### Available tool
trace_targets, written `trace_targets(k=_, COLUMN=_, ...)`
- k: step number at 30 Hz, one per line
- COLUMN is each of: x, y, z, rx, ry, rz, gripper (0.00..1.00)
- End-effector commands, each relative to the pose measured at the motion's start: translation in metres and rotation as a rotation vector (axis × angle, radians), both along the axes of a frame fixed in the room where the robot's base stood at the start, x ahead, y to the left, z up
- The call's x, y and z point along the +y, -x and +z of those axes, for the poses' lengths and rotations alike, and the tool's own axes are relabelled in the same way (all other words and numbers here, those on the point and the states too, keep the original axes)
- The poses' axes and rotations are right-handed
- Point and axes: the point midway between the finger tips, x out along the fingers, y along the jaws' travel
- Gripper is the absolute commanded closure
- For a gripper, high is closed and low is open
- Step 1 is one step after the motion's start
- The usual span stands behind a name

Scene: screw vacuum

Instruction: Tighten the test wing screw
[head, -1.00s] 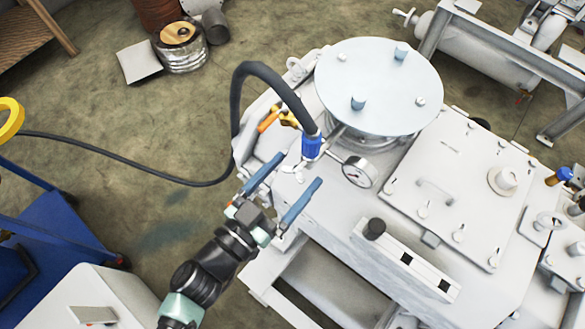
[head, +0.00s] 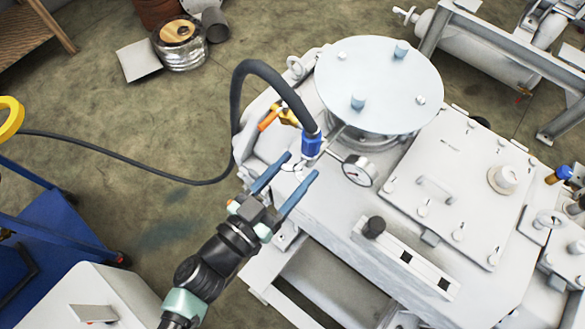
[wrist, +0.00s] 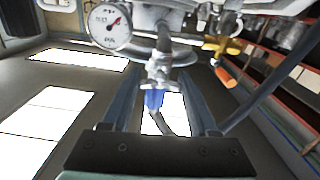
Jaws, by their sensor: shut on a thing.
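The test wing screw (wrist: 158,73) is a small pale metal piece with wings, seen between my fingertips in the wrist view. My gripper (head: 301,164) is shut on it, at the near left corner of the white machine (head: 335,205). In the wrist view my gripper (wrist: 161,72) shows its two long fingers on either side of the screw. In the head view the screw is mostly hidden by the fingers, and its thread cannot be seen. A blue hose fitting (head: 312,145) stands just beyond the fingertips.
A black hose (head: 268,72) arches above the fitting. A round gauge (head: 358,171) sits right of my fingertips. An orange-handled valve (head: 268,121) is behind them. A large round lid (head: 378,85) covers the machine's back left.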

Motion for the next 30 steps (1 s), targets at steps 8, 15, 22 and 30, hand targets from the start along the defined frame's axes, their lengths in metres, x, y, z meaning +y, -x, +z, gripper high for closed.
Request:
trace_targets(k=8, x=0.0001, y=0.0000, z=0.0010, rx=-0.061, ry=-0.083, rz=0.000, gripper=0.96)
trace_targets(k=15, x=0.0004, y=-0.0001, z=0.0013, rx=-0.165, ry=-0.222, rz=0.001, gripper=0.96)
trace_targets(k=22, x=0.0006, y=-0.0002, z=0.0009, rx=-0.258, ry=-0.350, rz=0.001, gripper=0.96)
trace_targets(k=30, x=0.0008, y=-0.0001, z=0.0006, rx=-0.327, ry=-0.447, rz=0.000, gripper=0.96)
